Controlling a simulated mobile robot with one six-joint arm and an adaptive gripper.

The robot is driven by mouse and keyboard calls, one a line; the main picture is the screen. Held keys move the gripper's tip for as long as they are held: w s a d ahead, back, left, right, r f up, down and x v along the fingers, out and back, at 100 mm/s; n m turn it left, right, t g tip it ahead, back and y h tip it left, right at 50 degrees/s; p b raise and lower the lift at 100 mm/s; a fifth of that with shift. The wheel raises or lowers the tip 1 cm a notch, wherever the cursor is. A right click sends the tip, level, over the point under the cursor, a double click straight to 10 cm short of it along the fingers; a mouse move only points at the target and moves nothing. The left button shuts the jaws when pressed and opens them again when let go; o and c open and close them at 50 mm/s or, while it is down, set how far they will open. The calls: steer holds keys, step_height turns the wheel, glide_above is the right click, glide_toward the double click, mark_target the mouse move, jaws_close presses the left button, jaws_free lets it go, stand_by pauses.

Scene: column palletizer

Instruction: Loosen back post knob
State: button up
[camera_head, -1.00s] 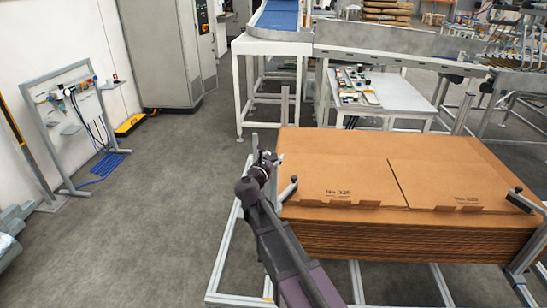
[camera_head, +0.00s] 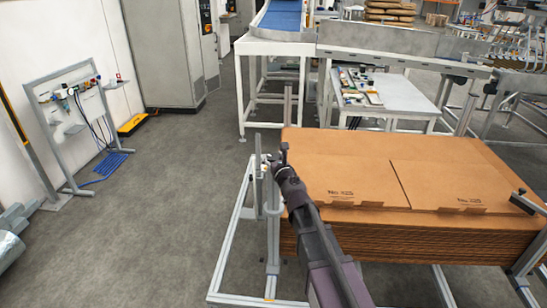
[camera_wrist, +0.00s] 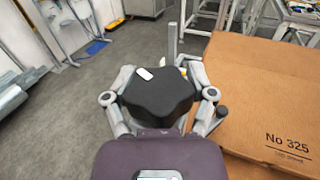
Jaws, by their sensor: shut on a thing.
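A black lobed knob (camera_wrist: 158,97) with a small white mark fills the middle of the wrist view. My gripper (camera_wrist: 162,108) is shut on it, one grey finger against each side. A grey upright post (camera_wrist: 172,45) stands just beyond the knob. In the head view my gripper (camera_head: 278,162) is at the left edge of the cardboard stack, close to a grey upright post (camera_head: 258,165). The knob cannot be made out there, as my gripper and arm cover that spot.
The stack of brown flat cartons (camera_head: 400,170) lies close on the right, on a grey profile frame (camera_head: 232,235). A white table (camera_head: 385,100) and conveyor stand behind.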

steer(key=shift+a+n+g+y, duration=0.15)
steer(key=shift+n+g+y, duration=1.4)
steer(key=shift+y, duration=0.75)
steer(key=shift+s+n, duration=0.1)
steer(key=shift+n, duration=0.25)
steer(key=o, duration=1)
steer(key=v, duration=1.2)
steer(key=shift+f, duration=0.1)
